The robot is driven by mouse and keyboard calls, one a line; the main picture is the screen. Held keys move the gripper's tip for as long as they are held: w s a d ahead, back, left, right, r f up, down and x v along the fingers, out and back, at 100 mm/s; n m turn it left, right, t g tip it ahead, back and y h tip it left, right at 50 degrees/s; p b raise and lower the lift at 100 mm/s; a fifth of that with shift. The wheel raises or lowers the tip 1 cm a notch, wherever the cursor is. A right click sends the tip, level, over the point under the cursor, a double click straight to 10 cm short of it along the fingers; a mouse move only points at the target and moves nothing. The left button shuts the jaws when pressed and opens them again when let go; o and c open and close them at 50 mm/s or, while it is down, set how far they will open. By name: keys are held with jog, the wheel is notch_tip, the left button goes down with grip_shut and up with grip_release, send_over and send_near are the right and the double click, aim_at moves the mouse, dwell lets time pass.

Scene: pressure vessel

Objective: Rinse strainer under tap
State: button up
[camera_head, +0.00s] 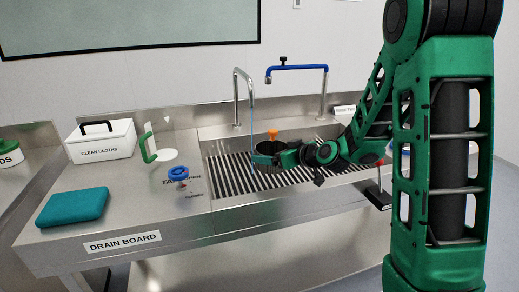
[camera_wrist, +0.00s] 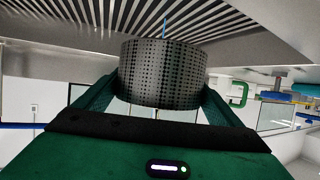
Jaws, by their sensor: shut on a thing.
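The strainer (camera_head: 268,147), a dark perforated cylinder, is over the striped sink grate (camera_head: 225,170). My gripper (camera_head: 272,158) is shut on it from the right. In the wrist view the strainer (camera_wrist: 162,72) sits between both fingers, its holes facing me. An orange piece (camera_head: 272,133) shows at the strainer's top. The chrome gooseneck tap (camera_head: 236,95) stands behind it, and a thin blue stream (camera_head: 253,115) falls from its spout. The stream passes at the strainer's left edge; I cannot tell whether it hits it. A blue valve knob (camera_head: 178,173) stands on the drain board, near partly hidden lettering.
A second tap with a blue arm (camera_head: 300,68) is behind right. On the drain board (camera_head: 120,262) are a white clean-cloths box (camera_head: 102,143), a teal cloth (camera_head: 72,207) and a green handle (camera_head: 147,147). A red-knobbed lever (camera_head: 379,164) stands at the right.

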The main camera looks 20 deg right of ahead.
jog(key=shift+s+d+r, duration=0.1)
jog(key=shift+s+r, duration=0.9)
jog(key=shift+s, duration=0.25)
jog(key=shift+s+r, duration=1)
jog(key=shift+s, duration=0.25)
jog(key=shift+m+h, duration=0.4)
jog(key=w+f, duration=0.1)
jog(key=f, duration=0.2)
jog(key=w+d+f, duration=0.1)
jog(key=f, duration=0.2)
jog(key=w+f, duration=0.1)
jog(key=f, duration=0.2)
jog(key=shift+w+d+f, duration=0.2)
jog(key=shift+w+f, duration=0.1)
jog(key=shift+w, duration=0.1)
